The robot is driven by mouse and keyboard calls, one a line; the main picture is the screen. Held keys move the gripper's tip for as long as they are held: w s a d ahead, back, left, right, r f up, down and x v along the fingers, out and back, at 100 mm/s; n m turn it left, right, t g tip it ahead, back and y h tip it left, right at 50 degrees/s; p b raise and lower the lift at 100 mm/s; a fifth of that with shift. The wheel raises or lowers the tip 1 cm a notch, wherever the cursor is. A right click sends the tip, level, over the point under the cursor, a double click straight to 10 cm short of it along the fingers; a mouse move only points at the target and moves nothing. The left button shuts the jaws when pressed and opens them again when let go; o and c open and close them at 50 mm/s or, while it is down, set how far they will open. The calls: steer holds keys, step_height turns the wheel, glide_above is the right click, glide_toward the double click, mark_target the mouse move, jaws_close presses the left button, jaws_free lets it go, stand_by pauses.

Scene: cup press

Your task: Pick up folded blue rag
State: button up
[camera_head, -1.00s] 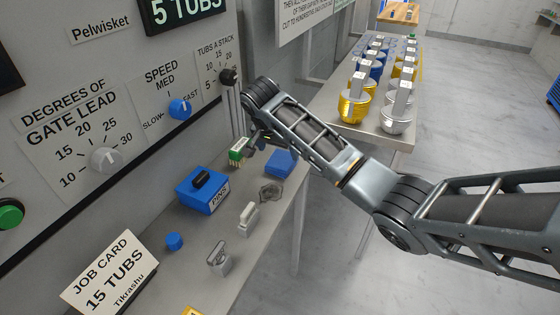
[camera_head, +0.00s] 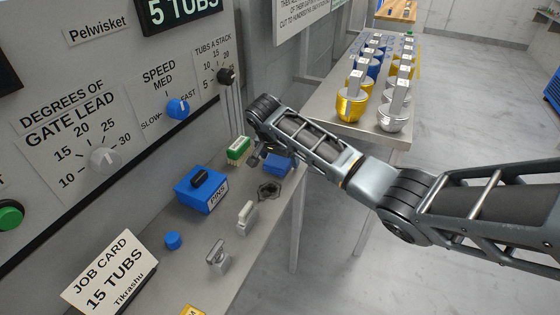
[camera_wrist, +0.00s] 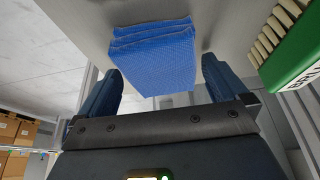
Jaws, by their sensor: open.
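The folded blue rag (camera_head: 278,164) lies on the grey shelf, partly hidden behind my arm in the head view. In the wrist view the rag (camera_wrist: 152,56) shows as a stack of blue layers between my two fingers, toward the tips. My gripper (camera_wrist: 160,82) is open, with one finger on each side of the rag and a gap visible on both sides. In the head view my gripper (camera_head: 262,155) is small and dark, low over the shelf at the rag's left edge.
A green brush (camera_head: 238,150) stands just left of the rag; its bristles (camera_wrist: 272,32) are close to my right finger in the wrist view. A dark hex nut (camera_head: 268,190), a blue PINS box (camera_head: 202,188) and small metal pieces (camera_head: 246,216) lie nearer on the shelf.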

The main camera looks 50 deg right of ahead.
mark_target(279, 158)
steer(key=shift+f, duration=0.15)
steer(key=shift+c, duration=0.3)
steer(key=c, duration=0.8)
step_height(279, 158, up, 5)
steer(key=shift+w+f+b, duration=0.1)
steer(key=shift+b, duration=0.2)
steer(key=s+d+r, duration=0.2)
steer(key=d, duration=0.1)
steer(key=s+d+r, duration=0.2)
steer(key=d, duration=0.1)
steer(key=s+d+r+b, duration=0.1)
steer(key=s+d+r, duration=0.1)
steer(key=s+d, duration=0.1)
steer(key=shift+s+d+r, duration=0.1)
steer(key=shift+d+r, duration=0.05)
steer(key=shift+r, duration=0.2)
